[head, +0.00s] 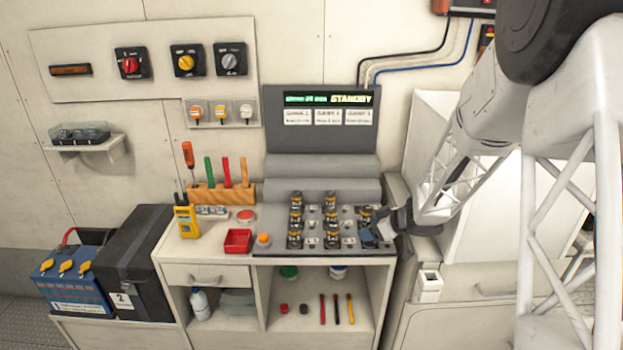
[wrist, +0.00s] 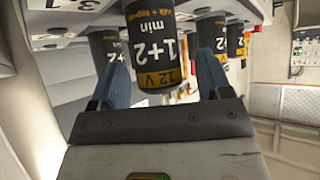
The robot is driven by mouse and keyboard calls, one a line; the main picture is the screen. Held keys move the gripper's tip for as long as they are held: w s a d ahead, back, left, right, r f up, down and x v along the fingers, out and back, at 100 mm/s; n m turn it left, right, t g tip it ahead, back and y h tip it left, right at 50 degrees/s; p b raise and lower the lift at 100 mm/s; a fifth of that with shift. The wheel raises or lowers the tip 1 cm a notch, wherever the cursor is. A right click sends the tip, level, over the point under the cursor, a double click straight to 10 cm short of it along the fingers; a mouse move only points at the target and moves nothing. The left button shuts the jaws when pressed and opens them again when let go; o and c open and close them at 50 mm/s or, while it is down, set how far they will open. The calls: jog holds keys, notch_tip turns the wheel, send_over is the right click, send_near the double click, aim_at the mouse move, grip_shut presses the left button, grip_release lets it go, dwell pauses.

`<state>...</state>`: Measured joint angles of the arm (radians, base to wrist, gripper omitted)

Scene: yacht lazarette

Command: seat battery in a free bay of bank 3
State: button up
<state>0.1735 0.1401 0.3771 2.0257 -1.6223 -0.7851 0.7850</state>
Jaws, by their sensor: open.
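My gripper (head: 378,232) is at the right side of the dark charging rack (head: 268,217) in the head view. In the wrist view, the two blue fingers of my gripper (wrist: 162,85) are apart. A black battery (wrist: 155,40) with a yellow 12 V band shows large between them; I cannot tell whether they touch it. Several like batteries (head: 295,222) stand in the left and middle columns of the rack. One battery (head: 365,213) shows at the back of the right column. The front of that column is partly hidden by my gripper.
A wooden tool holder (head: 220,194) and yellow meter (head: 187,219) are farther left. A white cabinet (head: 470,215) stands right.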

notch_tip(320, 180, up, 6)
jog(key=shift+f, duration=0.25)
jog(key=w+a+r+m+t+h, duration=0.3)
jog(key=w+a+r+m+h, duration=0.15)
jog(key=w+a, duration=0.45)
jog(key=shift+w+a+m+h, duration=0.85)
jog(key=shift+a+m, duration=1)
jog(key=shift+a, duration=2.95)
jog(key=w+a+f, duration=0.1)
jog(key=w, duration=0.7)
jog(key=shift+w+a+f+t, duration=0.25)
jog(key=shift+w+a+t, duration=0.1)
jog(key=shift+a+t, duration=0.05)
jog(key=shift+s, duration=0.1)
